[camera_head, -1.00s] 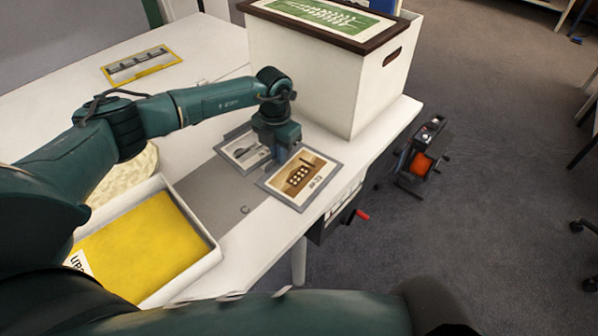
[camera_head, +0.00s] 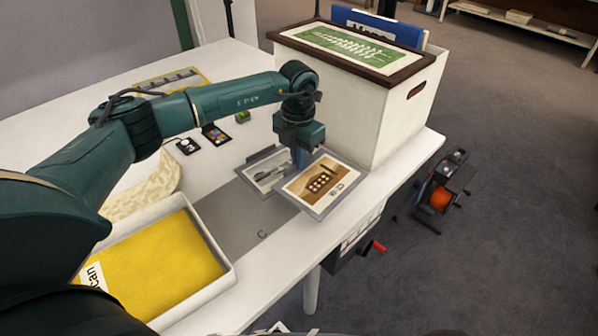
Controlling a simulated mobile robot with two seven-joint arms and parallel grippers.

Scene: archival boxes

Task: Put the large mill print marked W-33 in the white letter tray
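The large print (camera_head: 323,186) has a brown picture with pale dots and a grey border; its small mark is hard to read. My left gripper (camera_head: 300,160) points down at its far left edge and appears shut on it, though the fingertips are partly hidden. The print seems raised slightly above the table, near its front edge. The white tray (camera_head: 232,280) at lower left has a yellow bottom and a label partly reading "can". My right gripper is not in view.
A white box (camera_head: 350,112) with a dark-rimmed lid stands behind the held print. A grey mat (camera_head: 240,215) lies bare between the tray and the prints. A yellow-framed strip (camera_head: 170,80) lies farther back.

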